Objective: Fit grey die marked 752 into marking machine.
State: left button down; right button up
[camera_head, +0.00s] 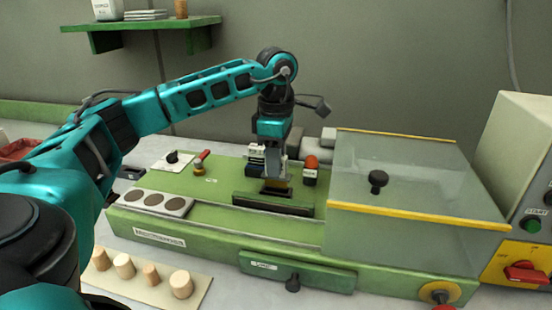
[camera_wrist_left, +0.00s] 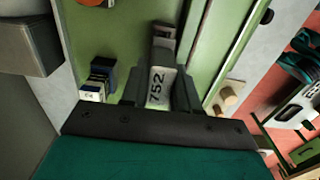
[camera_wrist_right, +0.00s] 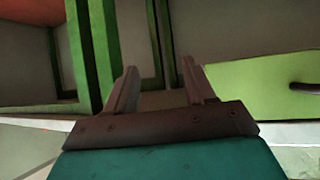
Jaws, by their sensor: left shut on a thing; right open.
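The grey die marked 752 (camera_wrist_left: 157,88) is held in my left gripper (camera_wrist_left: 160,92), its number facing the left wrist camera. In the head view my left gripper (camera_head: 275,178) points down over the dark slot holder (camera_head: 272,203) on the green marking machine (camera_head: 225,220). The die's lower end is at or just above the holder; I cannot tell whether it is seated. My right gripper (camera_wrist_right: 160,88) is open with nothing between its fingers. It is not in the head view.
A clear guard with yellow edges (camera_head: 400,180) covers the machine's right part. A red-topped block (camera_head: 310,168) stands close right of my left gripper.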

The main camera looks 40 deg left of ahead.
pick_arm(q)
jog(key=shift+f+b, duration=0.9)
jog(key=shift+f, duration=0.7)
dwell(1.6)
jog(key=c, duration=0.8)
grip_release()
notch_tip(320, 180, up, 12)
jog(key=shift+p, duration=1)
jog(key=shift+r, duration=0.55)
jog(key=shift+f, duration=0.1)
